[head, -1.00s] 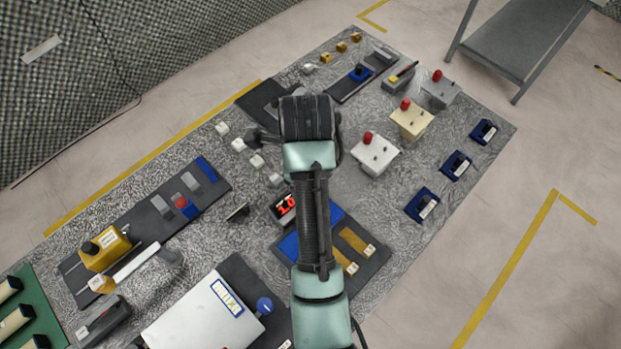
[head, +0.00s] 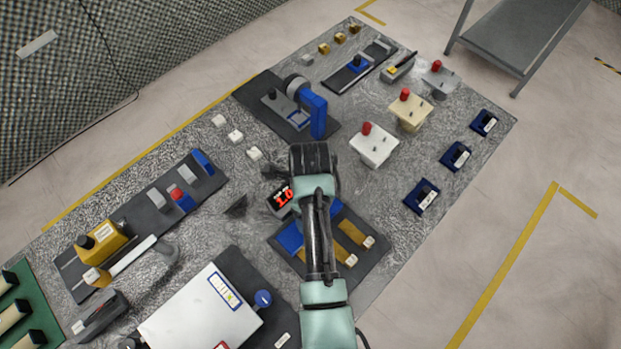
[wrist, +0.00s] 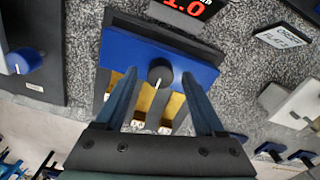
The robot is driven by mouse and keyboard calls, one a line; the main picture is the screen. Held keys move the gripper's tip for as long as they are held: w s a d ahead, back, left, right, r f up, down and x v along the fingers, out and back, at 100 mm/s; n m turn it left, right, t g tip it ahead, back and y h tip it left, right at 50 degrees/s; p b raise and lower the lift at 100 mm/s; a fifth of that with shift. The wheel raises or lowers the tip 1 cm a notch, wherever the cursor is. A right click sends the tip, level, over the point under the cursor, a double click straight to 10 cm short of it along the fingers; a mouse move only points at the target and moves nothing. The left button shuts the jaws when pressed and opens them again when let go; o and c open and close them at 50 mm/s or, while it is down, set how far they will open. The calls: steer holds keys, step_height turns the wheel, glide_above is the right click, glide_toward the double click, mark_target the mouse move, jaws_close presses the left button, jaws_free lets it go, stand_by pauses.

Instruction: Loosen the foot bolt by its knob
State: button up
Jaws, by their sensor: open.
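A dark round knob (wrist: 160,71) with a white pointer line stands on a blue bar (wrist: 205,66) in the wrist view. The bar crosses a dark plate with brass-coloured strips (wrist: 147,98); this fixture's plate (head: 372,272) also shows in the head view, where my arm hides the knob. My gripper (wrist: 158,76) is open, with one finger on each side of the knob in the picture. I cannot tell whether the fingers touch it or how far above it they are. No label names the foot bolt.
A display reading 1.0 (head: 282,197) stands beside the blue bar. A blue knob (head: 263,299) is by a white box (head: 200,315) at the front. A blue clamp-like fixture (head: 314,112) stands behind my arm. White (head: 374,146) and cream (head: 410,111) boxes with red knobs stand right.

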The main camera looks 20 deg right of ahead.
steer(key=shift+f, duration=0.45)
steer(key=shift+c, duration=0.3)
jaws_close()
